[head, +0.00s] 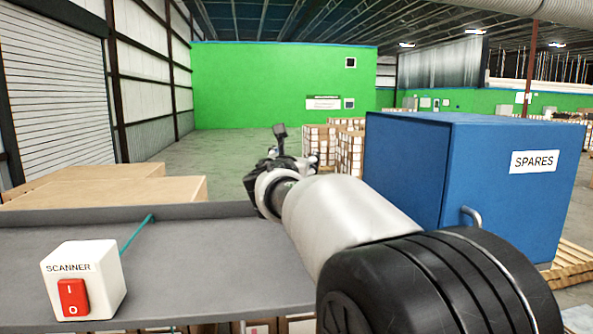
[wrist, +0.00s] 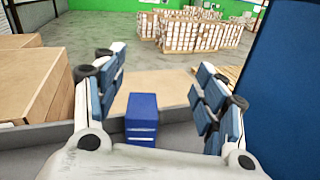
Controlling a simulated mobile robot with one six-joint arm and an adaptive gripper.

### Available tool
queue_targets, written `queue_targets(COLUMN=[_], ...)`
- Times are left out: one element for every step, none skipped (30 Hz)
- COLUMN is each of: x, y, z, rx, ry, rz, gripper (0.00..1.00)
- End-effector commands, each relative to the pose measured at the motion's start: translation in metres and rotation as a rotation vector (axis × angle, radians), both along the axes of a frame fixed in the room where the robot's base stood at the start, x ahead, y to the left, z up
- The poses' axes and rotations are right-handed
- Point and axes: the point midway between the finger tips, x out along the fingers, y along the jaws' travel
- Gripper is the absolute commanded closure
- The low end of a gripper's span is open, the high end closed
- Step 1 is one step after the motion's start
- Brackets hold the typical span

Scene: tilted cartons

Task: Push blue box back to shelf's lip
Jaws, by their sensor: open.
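The blue box (wrist: 142,118) shows in the wrist view, small and upright, low between my fingers. In the head view my arm hides it. My gripper (wrist: 160,70) is open, its two padded fingers spread wide on either side of the box, with nothing held between them. In the head view my gripper (head: 280,155) is seen from behind above the shelf's far edge. The grey shelf (head: 190,265) has a raised lip (head: 110,212) along its far side. The box stands near this lip; I cannot tell whether it touches it.
A white scanner switch box (head: 84,282) with a red rocker and green cable sits on the shelf's left. A large blue SPARES cabinet (head: 410,165) stands at right. Cardboard cartons (head: 110,185) lie beyond the lip. Caged pallets (head: 335,145) stand farther off.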

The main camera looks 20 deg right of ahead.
Motion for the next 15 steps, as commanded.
queue_targets(x=[0.001,0.001,0.001,0.002,0.002,0.002,0.002,0.002,0.002,0.002,0.002,0.002,0.002,0.002,0.002], y=[0.009,0.013,0.017,0.019,0.02,0.021,0.022,0.022,0.022,0.021,0.021,0.021,0.021,0.021,0.021], z=[-0.004,-0.006,-0.007,-0.008,-0.008,-0.009,-0.008,-0.008,-0.008,-0.008,-0.008,-0.008,-0.008,-0.008,-0.009], rx=[-0.043,-0.064,-0.088,-0.099,-0.108,-0.114,-0.116,-0.117,-0.116,-0.116,-0.115,-0.114,-0.114,-0.114,-0.113], ry=[0.025,0.037,0.048,0.055,0.06,0.063,0.064,0.064,0.064,0.063,0.063,0.062,0.062,0.062,0.062], rz=[0.029,0.042,0.056,0.064,0.068,0.072,0.073,0.073,0.073,0.072,0.072,0.072,0.072,0.071,0.071], gripper=[0.35,0.35,0.35,0.35,0.35,0.35,0.35,0.35,0.35,0.35,0.35,0.35,0.35,0.35,0.35])
